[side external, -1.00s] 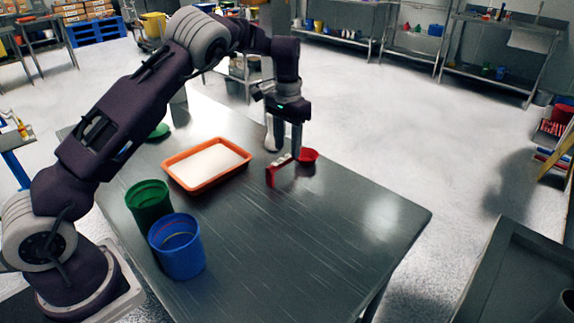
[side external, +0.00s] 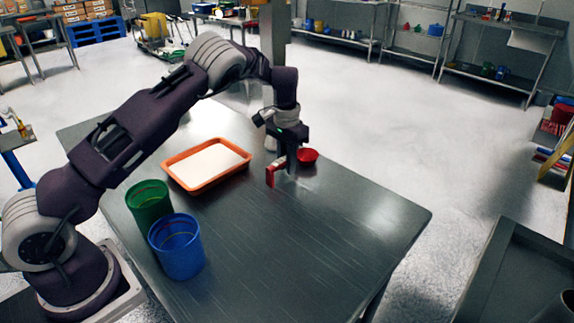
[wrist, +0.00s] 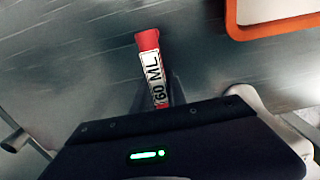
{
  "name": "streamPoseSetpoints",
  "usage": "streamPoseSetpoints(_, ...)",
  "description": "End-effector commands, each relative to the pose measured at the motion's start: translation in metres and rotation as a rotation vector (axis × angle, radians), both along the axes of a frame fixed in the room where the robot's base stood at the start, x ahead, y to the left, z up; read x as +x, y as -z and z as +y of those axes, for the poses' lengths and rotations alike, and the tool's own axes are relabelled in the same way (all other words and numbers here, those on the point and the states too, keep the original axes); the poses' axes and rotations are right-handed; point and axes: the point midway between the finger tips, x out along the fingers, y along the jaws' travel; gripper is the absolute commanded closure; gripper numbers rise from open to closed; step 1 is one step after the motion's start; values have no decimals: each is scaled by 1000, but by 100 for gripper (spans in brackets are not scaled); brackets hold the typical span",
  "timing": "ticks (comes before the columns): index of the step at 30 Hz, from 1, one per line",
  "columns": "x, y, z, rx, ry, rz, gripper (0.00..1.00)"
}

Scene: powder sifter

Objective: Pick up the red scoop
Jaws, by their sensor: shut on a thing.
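The red scoop (side external: 308,155) is on the grey metal table, its bowl to the right and its upright handle end to the left. My gripper (side external: 291,168) is down over its middle, with the fingers shut on the handle. In the wrist view the red handle (wrist: 147,40) carries a white label reading "60 ML" and runs under the dark gripper body. I cannot tell any gap between scoop and table.
An orange tray (side external: 172,177) of white powder lies left of the scoop; its corner shows in the wrist view (wrist: 232,25). A green container (side external: 150,205) and a blue container (side external: 178,250) stand nearer my base. The table's right part is clear.

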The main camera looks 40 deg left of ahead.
Motion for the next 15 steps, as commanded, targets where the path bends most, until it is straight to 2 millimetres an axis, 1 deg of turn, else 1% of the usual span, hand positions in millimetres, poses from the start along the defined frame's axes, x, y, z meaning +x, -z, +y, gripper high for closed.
streamPoseSetpoints(5, 0, 0, 0, 0, 0, -1, 100)
streamPoseSetpoints(8, 1, -9, 0, 0, 1, -4, 100)
streamPoseSetpoints(11, 1, -32, 0, 0, 0, -7, 100)
streamPoseSetpoints(15, 1, -68, 0, 0, 1, -6, 100)
